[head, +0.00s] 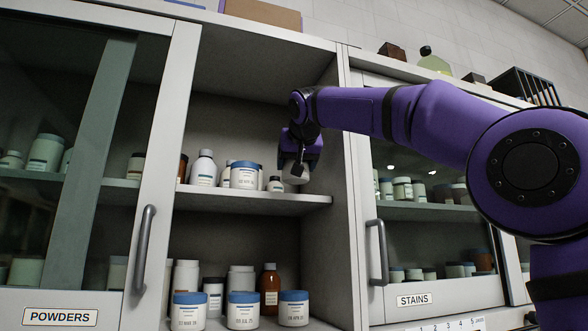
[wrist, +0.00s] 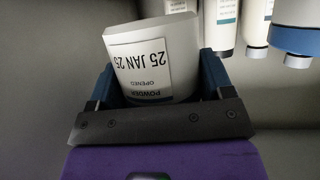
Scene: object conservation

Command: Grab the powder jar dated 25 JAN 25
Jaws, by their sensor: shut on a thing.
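A white powder jar (wrist: 178,52) sits between the two blue fingers of my gripper (wrist: 158,78) in the wrist view. Its label reads POWDER, OPENED and 25 JAN 25, upside down in the picture. In the head view my gripper (head: 300,150) is at the right end of the middle shelf, shut on this jar (head: 297,179), which shows only partly below it. I cannot tell whether the jar touches the shelf.
The middle shelf (head: 240,197) also holds a blue-lidded jar (head: 244,176), a white bottle (head: 204,169) and smaller containers left of my gripper. Several blue-lidded jars (head: 243,311) stand below. The cabinet's right side wall (head: 335,215) is close to my gripper.

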